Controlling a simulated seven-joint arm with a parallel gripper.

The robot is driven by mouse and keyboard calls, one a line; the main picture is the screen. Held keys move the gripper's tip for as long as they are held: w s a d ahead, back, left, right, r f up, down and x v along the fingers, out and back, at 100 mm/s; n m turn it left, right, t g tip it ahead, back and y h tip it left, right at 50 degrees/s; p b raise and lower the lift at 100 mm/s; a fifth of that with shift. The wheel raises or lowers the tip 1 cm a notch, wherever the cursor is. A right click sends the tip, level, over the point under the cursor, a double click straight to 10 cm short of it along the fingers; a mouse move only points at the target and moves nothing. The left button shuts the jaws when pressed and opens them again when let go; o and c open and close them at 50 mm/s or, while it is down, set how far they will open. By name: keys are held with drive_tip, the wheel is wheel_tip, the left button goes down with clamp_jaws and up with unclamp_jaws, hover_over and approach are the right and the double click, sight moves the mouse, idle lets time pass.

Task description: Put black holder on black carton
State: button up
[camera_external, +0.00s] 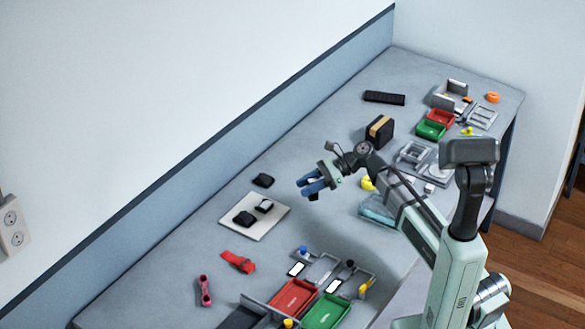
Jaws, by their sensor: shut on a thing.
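My gripper (312,187), with blue fingers, is in the air over the middle of the table, right of the white mat. It is shut on a small dark thing (313,197), which appears to be the black holder. The fingers hide most of it, so its shape cannot be told. The black carton (380,132), a dark box with a tan band over it, stands upright on the table behind and to the right of my gripper. My gripper and the carton are clearly apart.
A white mat (279,225) bears small black items; another black item (263,180) lies behind it. A red strap (238,262) and pink item (205,291) lie in front. Red and green trays (326,311) stand at the front. A black strip (384,98) lies behind the carton.

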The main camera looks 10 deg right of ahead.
drive_tip(key=w+d+r+m+t+h, duration=0.1)
drive_tip(key=w+d+r+m+t, duration=0.2)
drive_tip(key=w+d, duration=1.2)
drive_tip(key=w+d+r+m+t, duration=0.2)
drive_tip(key=w+d+m+t, duration=0.15)
drive_tip(key=w+d, duration=1.15)
drive_tip(key=m+t+h, duration=0.3)
drive_tip(key=m+t, duration=0.1)
drive_tip(key=t, duration=0.1)
hover_over(377, 121)
drive_tip(key=shift+g, duration=0.25)
drive_tip(key=shift+s+a+f, duration=0.1)
drive_tip(key=shift+f, duration=1.9)
drive_tip(key=shift+s+a+f, duration=0.1)
drive_tip(key=shift+f, duration=1.85)
drive_tip(key=shift+f, duration=0.1)
drive_tip(key=o, duration=1.1)
